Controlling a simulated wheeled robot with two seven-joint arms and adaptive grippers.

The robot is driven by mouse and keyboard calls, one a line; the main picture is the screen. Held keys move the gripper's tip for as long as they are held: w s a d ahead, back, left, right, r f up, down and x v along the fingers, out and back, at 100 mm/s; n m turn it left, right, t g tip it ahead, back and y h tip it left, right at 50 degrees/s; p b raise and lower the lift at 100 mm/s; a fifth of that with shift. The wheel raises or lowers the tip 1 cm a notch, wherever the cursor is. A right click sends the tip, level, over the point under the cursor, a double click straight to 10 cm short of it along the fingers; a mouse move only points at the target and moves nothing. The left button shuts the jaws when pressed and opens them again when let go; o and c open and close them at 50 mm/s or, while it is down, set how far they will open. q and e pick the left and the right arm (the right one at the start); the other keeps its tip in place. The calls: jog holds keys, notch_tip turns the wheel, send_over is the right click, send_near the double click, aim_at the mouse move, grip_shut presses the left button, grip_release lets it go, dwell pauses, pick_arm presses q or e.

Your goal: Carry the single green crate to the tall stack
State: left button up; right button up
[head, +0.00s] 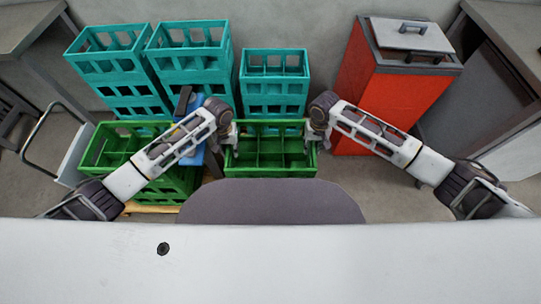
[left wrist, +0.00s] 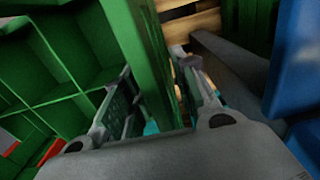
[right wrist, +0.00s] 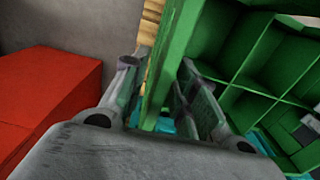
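A single green crate (head: 270,170) with dividers sits in the middle of the head view, open at the top and apparently empty. My left gripper (head: 231,138) is at its left wall and my right gripper (head: 316,138) is at its right wall. In the left wrist view the crate wall (left wrist: 145,60) runs between the two fingers, which close in on it. In the right wrist view the opposite wall (right wrist: 172,60) also lies between the fingers. A stack of green crates (head: 100,150) stands to the left, partly hidden by my left arm. The crate's underside is hidden.
Teal crate stacks (head: 120,75) stand behind, with a lower teal one (head: 275,85) behind the green crate. A blue object (head: 190,120) stands between the green crates. A red bin (head: 375,85) with a grey lid is at right. Pallet wood (head: 150,209) shows under the left stack.

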pick_arm(q)
grip_shut()
pick_arm(e)
grip_shut()
